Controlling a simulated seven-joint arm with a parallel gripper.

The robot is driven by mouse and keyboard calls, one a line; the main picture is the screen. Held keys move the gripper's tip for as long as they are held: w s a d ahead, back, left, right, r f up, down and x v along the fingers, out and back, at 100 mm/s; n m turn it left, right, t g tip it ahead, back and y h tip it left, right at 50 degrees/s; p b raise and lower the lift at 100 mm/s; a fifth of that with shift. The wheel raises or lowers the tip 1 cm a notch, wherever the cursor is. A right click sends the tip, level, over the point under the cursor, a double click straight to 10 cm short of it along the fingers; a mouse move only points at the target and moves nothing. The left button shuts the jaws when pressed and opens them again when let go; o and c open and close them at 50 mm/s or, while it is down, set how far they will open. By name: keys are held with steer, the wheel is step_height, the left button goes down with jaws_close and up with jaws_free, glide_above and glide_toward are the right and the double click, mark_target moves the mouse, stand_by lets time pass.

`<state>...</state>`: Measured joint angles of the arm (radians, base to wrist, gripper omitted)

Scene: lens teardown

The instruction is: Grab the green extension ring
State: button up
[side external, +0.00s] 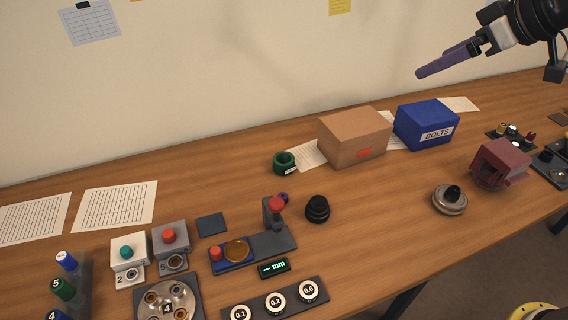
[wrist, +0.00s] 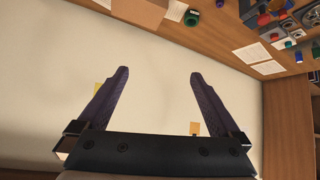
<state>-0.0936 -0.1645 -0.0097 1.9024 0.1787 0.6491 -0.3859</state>
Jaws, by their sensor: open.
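The green extension ring (side external: 284,162) stands on the wooden table near the wall, left of the cardboard box, with a white label on its side. It also shows in the wrist view as a small green ring (wrist: 191,18) at the top edge. My gripper (side external: 420,73) is high in the upper right of the side view, well above the table and far from the ring. In the wrist view its two purple fingers (wrist: 158,72) are spread wide apart with nothing between them.
A cardboard box (side external: 352,138) and a blue BOLTS box (side external: 426,125) stand right of the ring. A black stepped part (side external: 317,208) and a gauge stand (side external: 252,245) are in front. Bare table lies left of the ring.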

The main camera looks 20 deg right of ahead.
steer(key=w+a+f+n, duration=0.1)
steer(key=w+a+f, duration=0.15)
steer(key=w, duration=0.35)
steer(key=w+a+f, duration=0.2)
steer(key=w+a, duration=0.1)
steer(key=w, duration=0.2)
steer(key=n+g+y, duration=0.1)
steer(key=g, duration=0.3)
glide_above(285, 158)
steer(key=s+d, duration=0.3)
steer(key=s, duration=0.2)
step_height(285, 158, down, 22)
steer(key=x, duration=0.7)
steer(key=shift+f, duration=0.1)
steer(key=shift+x, duration=2.9)
steer(key=shift+c, duration=0.3)
steer(key=shift+d, duration=0.1)
steer(key=c, duration=1.2)
steer(key=shift+c, duration=0.7)
